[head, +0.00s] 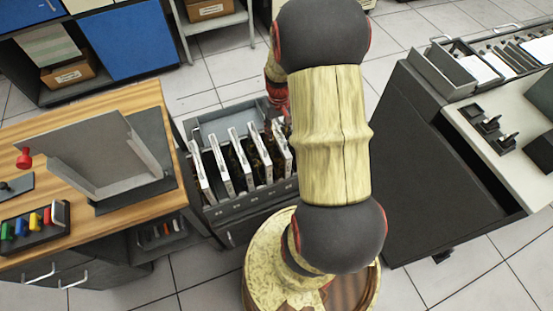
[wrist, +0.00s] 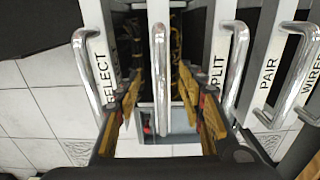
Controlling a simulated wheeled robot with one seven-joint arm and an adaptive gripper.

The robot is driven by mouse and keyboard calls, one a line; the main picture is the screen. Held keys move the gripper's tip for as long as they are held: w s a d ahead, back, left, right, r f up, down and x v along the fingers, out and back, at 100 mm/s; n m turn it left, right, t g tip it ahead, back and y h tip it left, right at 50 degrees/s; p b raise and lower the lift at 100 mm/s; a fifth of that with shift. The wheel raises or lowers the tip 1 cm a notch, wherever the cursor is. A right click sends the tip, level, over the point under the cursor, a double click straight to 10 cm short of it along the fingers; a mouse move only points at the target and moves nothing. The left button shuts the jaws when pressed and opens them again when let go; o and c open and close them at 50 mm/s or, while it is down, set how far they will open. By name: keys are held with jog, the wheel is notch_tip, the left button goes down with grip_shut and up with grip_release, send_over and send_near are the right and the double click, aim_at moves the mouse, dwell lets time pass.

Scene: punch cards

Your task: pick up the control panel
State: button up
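Several upright control panels stand in a row in a dark rack (head: 235,204); their white edges, such as this panel (head: 222,163), show in the head view. In the wrist view, the panels carry chrome handles and labels, including SELECT (wrist: 101,70), SPLIT (wrist: 217,72) and PAIR (wrist: 268,75). A middle panel with a chrome handle (wrist: 160,75) stands between SELECT and SPLIT; I cannot read its label. My gripper (wrist: 167,92) is open, one yellow-and-dark finger on each side of that handle, apparently with gaps.
A wooden desk (head: 140,104) with a grey tilted tray (head: 100,150) stands left of the rack. A dark machine cabinet (head: 430,165) stands on the right. A shelf (head: 215,22) is at the back. Tiled floor (head: 215,75) is clear between them.

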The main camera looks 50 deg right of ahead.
notch_tip(320, 180, down, 3)
jog(key=shift+r+b, duration=0.1)
jog(key=shift+b, duration=0.3)
jog(key=shift+a, duration=0.1)
grip_shut()
dwell(0.4)
dwell(0.4)
jog(key=shift+w+r, duration=0.1)
jog(key=shift+r, duration=0.05)
